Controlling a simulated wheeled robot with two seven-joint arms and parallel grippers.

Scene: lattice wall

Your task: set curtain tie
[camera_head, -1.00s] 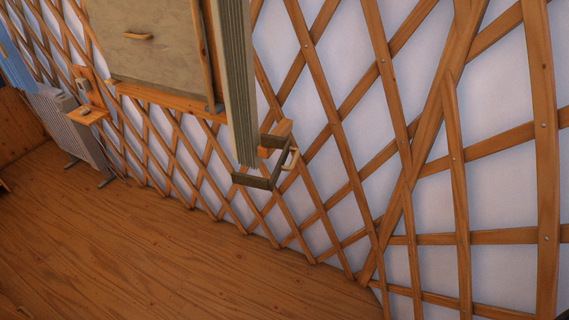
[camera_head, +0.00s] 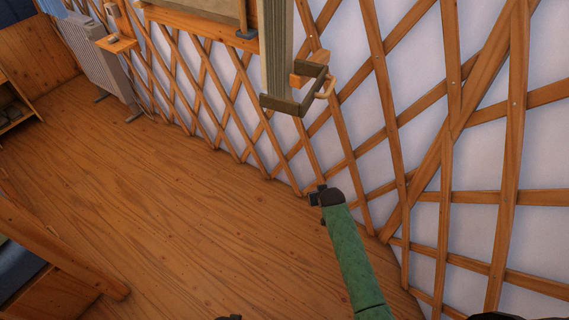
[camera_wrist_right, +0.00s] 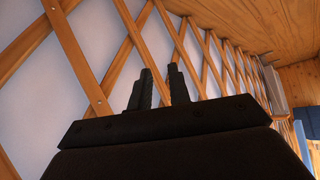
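The curtain tie (camera_head: 301,98) is a dark bracket with light wooden parts, set around the lower end of the narrow grey-green curtain (camera_head: 277,50) against the lattice wall. My left gripper cannot be made out.
The wooden lattice wall (camera_head: 440,165) runs along the right side. The plank floor (camera_head: 170,210) is clear in the middle. A white radiator (camera_head: 98,62) and small wooden shelf (camera_head: 117,44) are at back left. A wooden frame (camera_head: 60,245) stands at lower left.

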